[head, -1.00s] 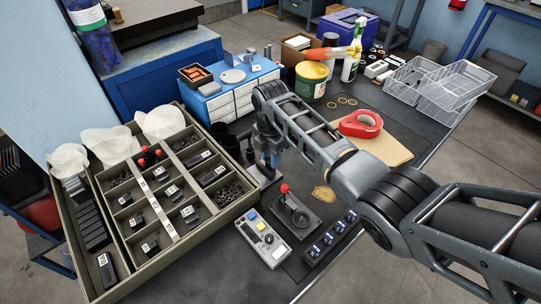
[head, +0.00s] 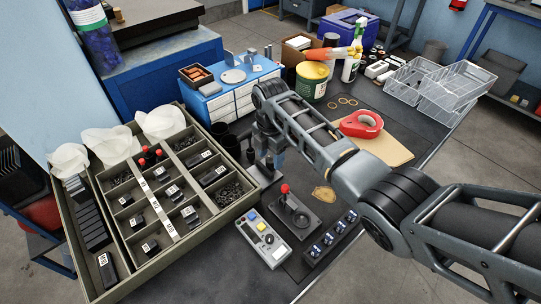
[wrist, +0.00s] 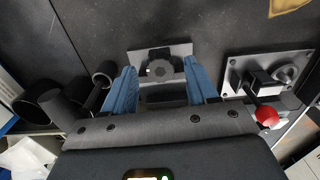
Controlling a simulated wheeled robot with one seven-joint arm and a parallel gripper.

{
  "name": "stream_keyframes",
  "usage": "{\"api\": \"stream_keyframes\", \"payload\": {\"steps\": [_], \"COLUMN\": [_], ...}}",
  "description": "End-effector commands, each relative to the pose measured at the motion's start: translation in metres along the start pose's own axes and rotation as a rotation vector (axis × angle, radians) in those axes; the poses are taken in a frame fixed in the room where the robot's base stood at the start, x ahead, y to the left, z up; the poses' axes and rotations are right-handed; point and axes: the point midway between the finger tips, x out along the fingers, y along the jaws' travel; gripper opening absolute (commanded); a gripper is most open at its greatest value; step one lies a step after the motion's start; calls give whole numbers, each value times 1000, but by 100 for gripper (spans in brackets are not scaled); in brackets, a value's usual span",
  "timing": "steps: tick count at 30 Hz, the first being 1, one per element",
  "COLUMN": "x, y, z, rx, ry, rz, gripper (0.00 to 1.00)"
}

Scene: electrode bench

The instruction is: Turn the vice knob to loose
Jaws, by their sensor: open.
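The vice knob (wrist: 160,69) is a dark round knob on a small dark block with a grey plate (wrist: 181,50). In the wrist view it lies between the two blue fingers of my gripper (wrist: 161,84), with a visible gap on each side. The fingers are open and point towards the vice; I cannot tell how far above the knob they are. In the head view my gripper (head: 269,158) points down at the bench behind the red-knobbed lever, and the arm and fingers mostly hide the vice.
A red-knobbed lever on a plate (head: 291,214) stands close by; its red ball (wrist: 267,116) shows right of the fingers. Dark cylinders (wrist: 43,105) stand to the left. A large divided tray (head: 113,286) fills the left side. A control box (head: 263,240) lies in front.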

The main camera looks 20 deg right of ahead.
Motion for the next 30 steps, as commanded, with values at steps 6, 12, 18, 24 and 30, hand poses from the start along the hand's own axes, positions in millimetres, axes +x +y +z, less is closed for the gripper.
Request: {"api": "stream_keyframes", "payload": {"steps": [6, 12, 18, 24, 30], "x": [-34, -62, -72, -73, -73], "y": [1, 1, 0, 0, 0], "z": [1, 0, 0, 0, 0], "rx": [1, 0, 0, 0, 0], "ry": [-1, -1, 0, 0, 0], "rz": [4, 3, 1, 1, 1], "gripper": [58, 58, 58, 58, 58]}}
